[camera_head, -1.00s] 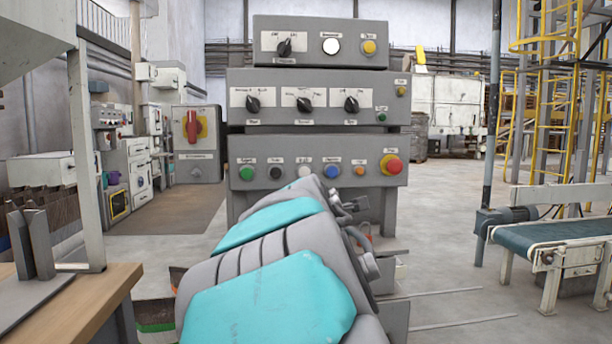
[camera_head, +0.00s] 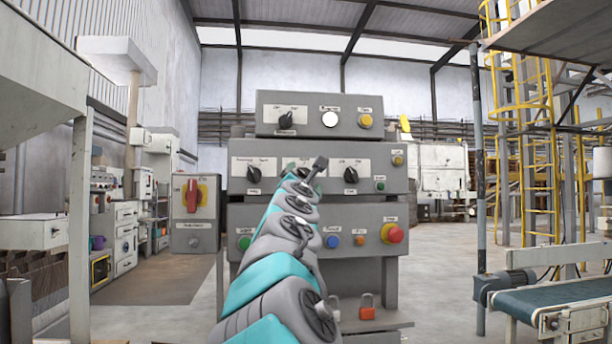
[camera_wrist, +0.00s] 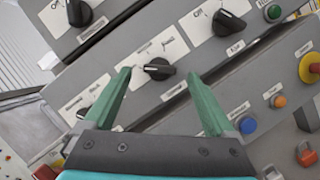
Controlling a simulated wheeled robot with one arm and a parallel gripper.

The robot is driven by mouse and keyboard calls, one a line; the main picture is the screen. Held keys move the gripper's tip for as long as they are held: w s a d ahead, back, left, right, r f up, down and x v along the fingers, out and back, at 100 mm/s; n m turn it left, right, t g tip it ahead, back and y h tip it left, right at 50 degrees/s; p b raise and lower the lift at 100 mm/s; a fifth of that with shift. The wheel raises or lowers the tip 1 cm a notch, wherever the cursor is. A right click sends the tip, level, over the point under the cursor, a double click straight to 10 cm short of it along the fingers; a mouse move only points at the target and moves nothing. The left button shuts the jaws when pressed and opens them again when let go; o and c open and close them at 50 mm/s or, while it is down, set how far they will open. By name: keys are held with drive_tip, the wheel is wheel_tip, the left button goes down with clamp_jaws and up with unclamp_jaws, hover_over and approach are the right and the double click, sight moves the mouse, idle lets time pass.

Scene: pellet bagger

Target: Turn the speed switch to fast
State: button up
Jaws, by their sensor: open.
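The middle row of the control panel holds three black rotary knobs. The middle knob (camera_wrist: 158,68) has a label plate with a word on each side and is taken as the speed switch, though its name is too small to read. In the wrist view it lies between the two green fingertips of my gripper (camera_wrist: 159,76), which is open with a gap on both sides. Its handle points toward the left in that view. In the head view my arm hides this knob. The left knob (camera_head: 254,174) and right knob (camera_head: 351,174) are visible there.
The upper box has another knob (camera_head: 286,120), a white button (camera_head: 330,119) and a yellow button (camera_head: 366,121). Below are coloured buttons and a red emergency stop (camera_head: 392,233). A red rotary switch (camera_head: 192,196) is on a box at left. A conveyor (camera_head: 557,300) stands at right.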

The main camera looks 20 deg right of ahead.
sight(306, 174)
drive_tip(key=shift+x, duration=0.9)
drive_tip(key=shift+w+d, duration=0.2)
drive_tip(key=shift+w, duration=0.1)
drive_tip(key=shift+w+d+r, duration=0.2)
drive_tip(key=shift+w+r, duration=0.1)
drive_tip(key=shift+w, duration=0.05)
drive_tip(key=shift+c, duration=0.2)
drive_tip(key=c, duration=1.3)
drive_tip(key=shift+c, duration=0.2)
